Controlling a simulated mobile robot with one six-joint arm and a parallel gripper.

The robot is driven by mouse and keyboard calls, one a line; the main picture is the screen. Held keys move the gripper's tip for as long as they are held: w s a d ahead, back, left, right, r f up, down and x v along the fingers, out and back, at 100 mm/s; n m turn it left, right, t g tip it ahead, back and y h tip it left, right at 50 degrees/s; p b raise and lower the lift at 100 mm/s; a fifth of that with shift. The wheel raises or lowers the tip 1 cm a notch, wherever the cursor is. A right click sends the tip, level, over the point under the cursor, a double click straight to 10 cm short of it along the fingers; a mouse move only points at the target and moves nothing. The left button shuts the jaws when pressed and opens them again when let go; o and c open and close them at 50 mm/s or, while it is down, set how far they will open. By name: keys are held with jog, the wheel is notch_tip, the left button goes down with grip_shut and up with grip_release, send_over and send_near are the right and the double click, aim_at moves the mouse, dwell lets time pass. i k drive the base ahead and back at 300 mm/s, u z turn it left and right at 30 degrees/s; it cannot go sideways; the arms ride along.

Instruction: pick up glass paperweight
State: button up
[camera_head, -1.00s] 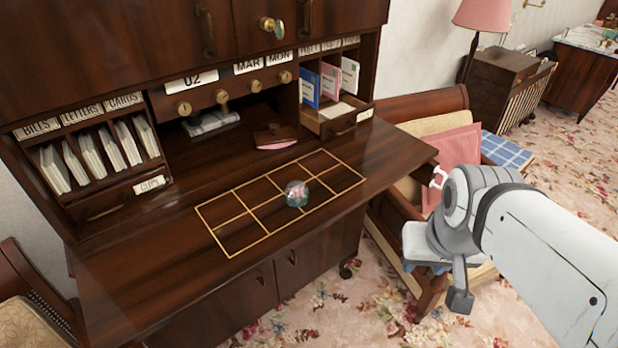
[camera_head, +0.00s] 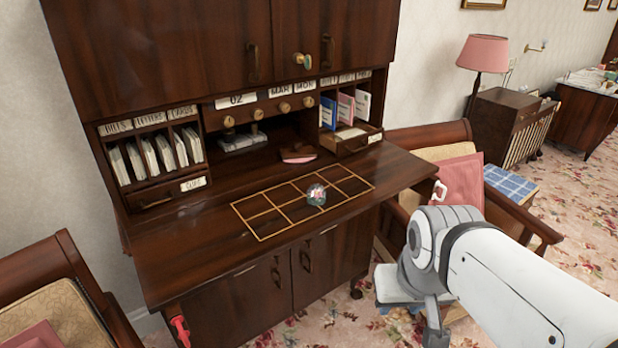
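The glass paperweight (camera_head: 316,194) is a small clear dome with pink and green inside. It sits on the dark wooden desk top (camera_head: 190,262), on the gold-lined grid (camera_head: 262,236), right of the grid's middle. My white arm comes in from the lower right, with its joint in front of the armchair. My gripper (camera_head: 437,338) seems to be the grey part at the bottom of the arm, right of the desk and well apart from the paperweight. Its fingers are not clearly shown, so I cannot tell how it stands.
Cubbyholes with envelopes (camera_head: 152,160) line the desk's back left. An open small drawer (camera_head: 352,143) is at the back right. A pink-topped blotter (camera_head: 298,155) lies behind the grid. Armchairs stand on both sides. The desk top's left part is clear.

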aim_at(315, 194)
jog(key=z, duration=0.05)
jog(key=i, duration=1)
jog(key=u, duration=0.05)
